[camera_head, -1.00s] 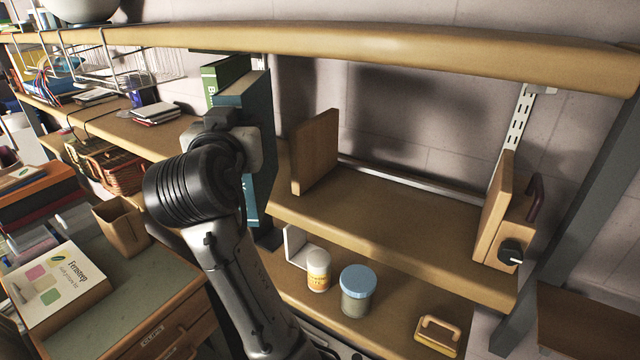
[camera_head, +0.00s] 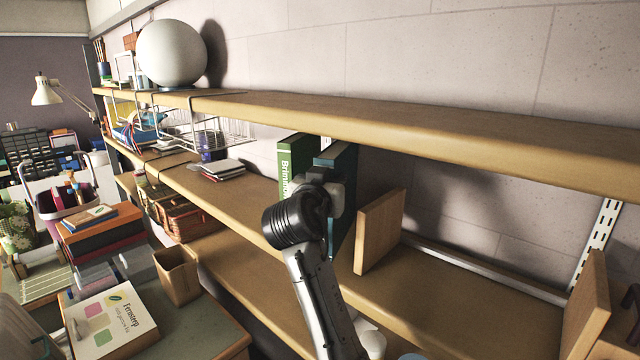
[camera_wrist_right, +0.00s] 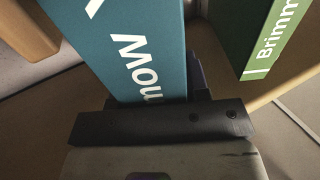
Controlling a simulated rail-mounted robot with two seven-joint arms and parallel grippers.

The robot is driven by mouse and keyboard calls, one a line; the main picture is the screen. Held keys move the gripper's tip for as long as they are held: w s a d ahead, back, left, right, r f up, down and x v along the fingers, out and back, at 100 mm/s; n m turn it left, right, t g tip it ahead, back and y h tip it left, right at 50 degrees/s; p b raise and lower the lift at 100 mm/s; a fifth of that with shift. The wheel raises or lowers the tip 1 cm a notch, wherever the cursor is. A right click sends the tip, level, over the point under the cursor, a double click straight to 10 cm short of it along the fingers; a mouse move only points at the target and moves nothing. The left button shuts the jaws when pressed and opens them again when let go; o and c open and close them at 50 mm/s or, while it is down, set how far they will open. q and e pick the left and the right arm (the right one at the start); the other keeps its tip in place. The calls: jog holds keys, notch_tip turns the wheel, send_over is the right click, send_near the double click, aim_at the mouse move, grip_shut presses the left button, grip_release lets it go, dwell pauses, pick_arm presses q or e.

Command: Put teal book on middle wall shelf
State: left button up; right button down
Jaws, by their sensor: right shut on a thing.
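The teal book (camera_head: 346,205) is upright at the middle wall shelf (camera_head: 440,300), between a green book (camera_head: 290,165) and a wooden divider (camera_head: 379,232). My right gripper (camera_head: 335,190) is shut on its spine side. In the right wrist view, the teal book (camera_wrist_right: 135,50) rises from between the fingers of the gripper (camera_wrist_right: 155,105), and the green book (camera_wrist_right: 268,38) stands apart on the right. The arm hides part of the teal book's lower end, so I cannot tell whether it touches the shelf. My left gripper is out of view.
The upper shelf (camera_head: 430,130) runs close above the teal book. A second wooden divider (camera_head: 586,305) stands at the right, with bare shelf between the dividers. A wire rack (camera_head: 215,130), a small stack of books (camera_head: 217,169) and a wicker basket (camera_head: 185,215) are left.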

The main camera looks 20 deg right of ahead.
jog(key=w+d+f+p, duration=0.1)
jog(key=w, duration=0.1)
jog(key=w+d+f+p, duration=0.2)
dwell(0.7)
jog(key=shift+f, duration=0.15)
jog(key=c, duration=1)
grip_release()
jog(key=shift+f, duration=0.2)
jog(key=shift+c, duration=0.2)
jog(key=o, duration=0.4)
jog(key=shift+o, duration=0.2)
jog(key=shift+r, duration=0.1)
jog(key=b+v, duration=0.5)
jog(key=v, duration=0.6)
jog(key=shift+s+a, duration=0.3)
